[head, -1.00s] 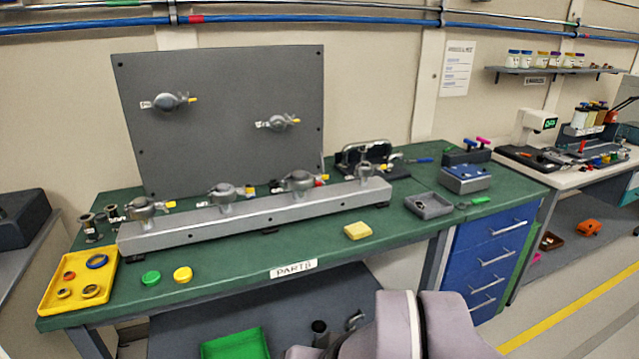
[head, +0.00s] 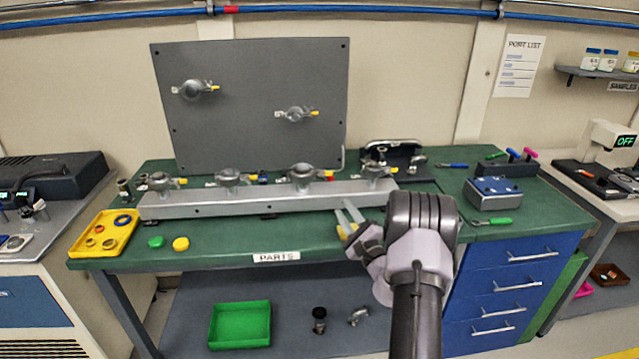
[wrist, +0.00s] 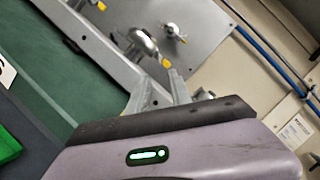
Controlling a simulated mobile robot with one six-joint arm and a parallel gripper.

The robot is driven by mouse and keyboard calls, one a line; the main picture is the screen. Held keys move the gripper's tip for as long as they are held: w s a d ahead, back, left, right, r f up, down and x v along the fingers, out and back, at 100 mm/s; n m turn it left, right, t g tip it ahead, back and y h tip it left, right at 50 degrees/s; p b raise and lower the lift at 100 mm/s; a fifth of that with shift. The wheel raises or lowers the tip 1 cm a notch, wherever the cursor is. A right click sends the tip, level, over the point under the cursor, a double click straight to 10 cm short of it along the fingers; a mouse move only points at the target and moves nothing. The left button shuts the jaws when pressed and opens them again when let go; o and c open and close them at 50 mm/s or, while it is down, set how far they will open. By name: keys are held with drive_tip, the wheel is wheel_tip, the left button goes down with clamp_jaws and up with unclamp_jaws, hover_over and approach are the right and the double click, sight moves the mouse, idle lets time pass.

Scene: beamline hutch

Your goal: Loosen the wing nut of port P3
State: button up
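A grey rail (head: 265,203) on the green bench carries several clamped ports, including a left one (head: 160,182), a middle one (head: 303,176) and a right one (head: 376,174). Yellow-tipped wing nuts show on several clamps. Two more clamped ports, upper left (head: 193,90) and lower right (head: 295,114), sit on the upright grey panel. No port label is readable, so I cannot tell which is P3. My gripper (head: 344,207) is open and empty in front of the rail's right part. In the wrist view, its fingers (wrist: 158,84) are apart, with a rail clamp (wrist: 143,46) beyond them.
A yellow tray (head: 84,252) of rings and green and yellow caps lie at the front left. A black fixture (head: 393,153) stands behind the rail's right end. The bench front middle is mostly clear.

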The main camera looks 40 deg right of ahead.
sight(322, 176)
drive_tip(key=b+x, duration=0.2)
drive_tip(key=x, duration=1.1)
clamp_jaws()
idle(0.9)
